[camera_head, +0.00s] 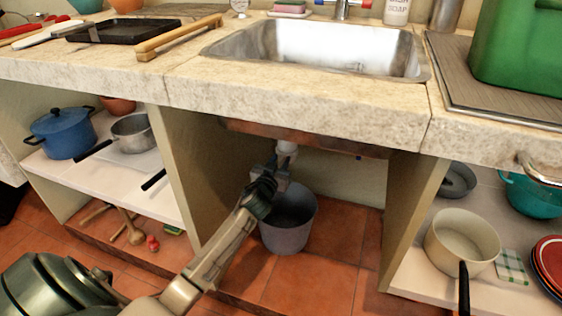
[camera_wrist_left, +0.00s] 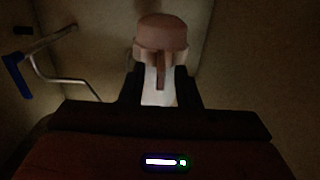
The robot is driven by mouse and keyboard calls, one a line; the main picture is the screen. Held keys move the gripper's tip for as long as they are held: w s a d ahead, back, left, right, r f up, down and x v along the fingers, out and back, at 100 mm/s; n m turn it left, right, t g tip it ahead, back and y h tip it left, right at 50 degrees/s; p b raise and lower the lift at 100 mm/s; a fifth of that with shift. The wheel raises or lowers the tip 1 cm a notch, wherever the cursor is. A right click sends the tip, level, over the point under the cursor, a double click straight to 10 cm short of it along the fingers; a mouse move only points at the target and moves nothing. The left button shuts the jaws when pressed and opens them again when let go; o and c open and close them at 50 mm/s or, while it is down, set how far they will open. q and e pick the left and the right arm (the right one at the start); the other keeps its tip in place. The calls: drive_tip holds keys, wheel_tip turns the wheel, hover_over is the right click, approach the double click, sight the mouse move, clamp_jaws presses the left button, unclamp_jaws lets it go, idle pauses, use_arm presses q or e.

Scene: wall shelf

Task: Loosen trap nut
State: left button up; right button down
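The sink's white drain pipe (camera_head: 287,147) comes down under the counter, with grey trap fittings below it, partly hidden by my gripper. My left gripper (camera_head: 272,176) reaches into the cabinet at these fittings, above the bucket. In the left wrist view a brownish, flanged, rounded fitting (camera_wrist_left: 162,36) stands just beyond the fingertips (camera_wrist_left: 161,82). A pale part (camera_wrist_left: 158,92) fills the gap between the two dark fingers. I cannot tell whether they press on it, nor which part is the trap nut. My right gripper is not in view.
A grey bucket (camera_head: 288,233) stands on the tiled floor below the drain. Cabinet partitions (camera_head: 208,165) bound the space on both sides, and the stone counter (camera_head: 290,105) with the sink (camera_head: 320,48) lies above. Shelves with pots flank it. Bent metal tubing (camera_wrist_left: 62,72) shows left in the wrist view.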

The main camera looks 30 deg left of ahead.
use_arm(q)
drive_tip(key=shift+w+a, duration=0.1)
drive_tip(key=shift+w, duration=0.4)
drive_tip(key=shift+c, duration=0.2)
clamp_jaws()
